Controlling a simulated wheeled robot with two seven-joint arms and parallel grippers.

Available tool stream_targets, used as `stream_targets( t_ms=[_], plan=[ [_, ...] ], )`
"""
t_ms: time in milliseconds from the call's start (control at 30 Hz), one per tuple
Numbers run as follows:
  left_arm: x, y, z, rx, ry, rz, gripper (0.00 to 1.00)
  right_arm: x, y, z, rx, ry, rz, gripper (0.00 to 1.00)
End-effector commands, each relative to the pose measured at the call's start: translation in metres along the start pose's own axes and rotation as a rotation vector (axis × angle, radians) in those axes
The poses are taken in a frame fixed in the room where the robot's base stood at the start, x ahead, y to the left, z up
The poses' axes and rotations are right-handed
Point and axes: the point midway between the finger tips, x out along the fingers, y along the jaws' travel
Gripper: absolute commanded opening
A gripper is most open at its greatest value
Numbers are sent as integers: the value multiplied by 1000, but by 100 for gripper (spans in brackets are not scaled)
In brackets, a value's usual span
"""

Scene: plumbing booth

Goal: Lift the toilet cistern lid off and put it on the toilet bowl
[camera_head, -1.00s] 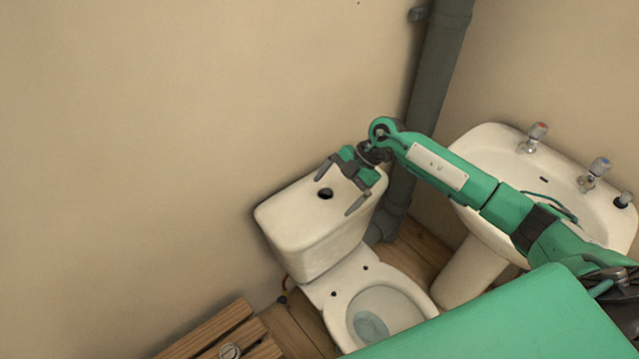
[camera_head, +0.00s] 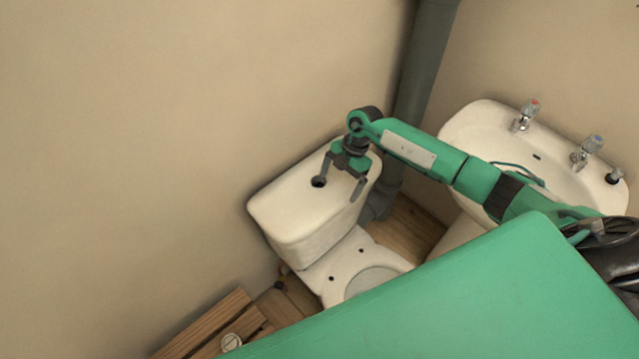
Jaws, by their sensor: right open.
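The white cistern lid (camera_head: 290,207) sits on the cistern (camera_head: 316,240) against the wall, with a dark round hole (camera_head: 318,181) in its top. My right gripper (camera_head: 339,188) is open and empty over the right part of the lid, its fingers apart and pointing down near the hole. I cannot tell whether the fingertips touch the lid. The toilet bowl (camera_head: 345,270) stands in front of the cistern, with its front part hidden behind my green body. My left gripper is not in view.
A white washbasin (camera_head: 480,135) with two taps stands at the right, beneath my right arm. A grey pipe (camera_head: 425,80) runs down the corner behind the cistern. A slatted wooden bench (camera_head: 205,325) is at the lower left.

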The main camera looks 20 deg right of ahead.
Motion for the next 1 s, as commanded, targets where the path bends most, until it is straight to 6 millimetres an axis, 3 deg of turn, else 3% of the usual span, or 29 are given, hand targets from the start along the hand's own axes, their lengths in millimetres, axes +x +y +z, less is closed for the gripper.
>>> stream_targets(
  t_ms=[133,300,567,1000],
  plan=[
    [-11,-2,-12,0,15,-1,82,20,-7,-9,0,6,-12,98],
    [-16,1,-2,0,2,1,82,47,-9,-11,1,6,-12,98],
    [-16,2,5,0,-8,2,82,51,-8,-10,0,3,-6,98],
    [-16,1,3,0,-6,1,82,50,-7,-9,0,2,-4,14]
  ],
)
